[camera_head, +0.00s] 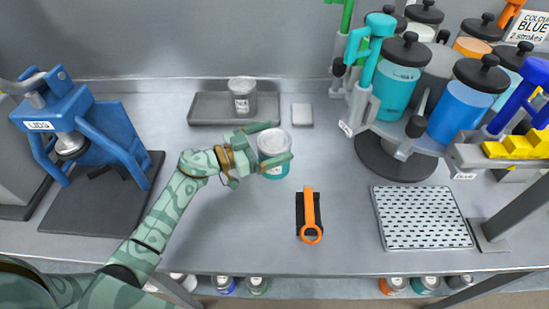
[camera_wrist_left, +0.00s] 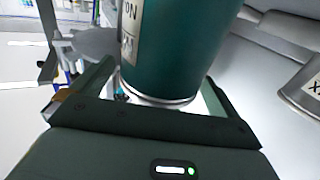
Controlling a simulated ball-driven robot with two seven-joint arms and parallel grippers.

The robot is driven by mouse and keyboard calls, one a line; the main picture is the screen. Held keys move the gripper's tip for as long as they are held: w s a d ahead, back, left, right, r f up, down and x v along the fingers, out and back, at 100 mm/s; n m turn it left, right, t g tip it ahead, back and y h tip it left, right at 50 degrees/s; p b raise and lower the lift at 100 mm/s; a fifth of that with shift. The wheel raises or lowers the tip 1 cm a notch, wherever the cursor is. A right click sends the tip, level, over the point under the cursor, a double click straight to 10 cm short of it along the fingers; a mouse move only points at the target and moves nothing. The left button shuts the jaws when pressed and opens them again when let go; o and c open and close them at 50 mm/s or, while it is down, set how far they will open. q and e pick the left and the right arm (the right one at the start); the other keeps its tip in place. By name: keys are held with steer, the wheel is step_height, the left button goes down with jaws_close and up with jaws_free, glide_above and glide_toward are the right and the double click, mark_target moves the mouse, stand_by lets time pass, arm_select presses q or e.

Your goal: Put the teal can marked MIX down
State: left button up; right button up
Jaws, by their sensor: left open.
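The teal can (camera_head: 276,169) with a pale grey lid stands upright on the grey bench, near the middle in the head view. In the left wrist view the can (camera_wrist_left: 178,50) shows close up, with part of a pale label and its lower rim. My left gripper (camera_head: 281,141) is open, with one finger on each side of the can. In the left wrist view the gripper (camera_wrist_left: 160,72) has a gap beside the can at the right finger; contact at the left finger is unclear. My right gripper is not in view.
A grey tray (camera_head: 211,109) holding another can (camera_head: 242,90) lies behind. A black mat with an orange-handled tool (camera_head: 309,217) lies in front. A perforated plate (camera_head: 421,218) and a paint dispenser (camera_head: 402,77) are right; a blue lid press (camera_head: 75,120) is left.

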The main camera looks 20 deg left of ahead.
arm_select(q)
steer(key=shift+w+d, duration=0.35)
steer(key=shift+r, duration=0.15)
steer(key=c, duration=1.8)
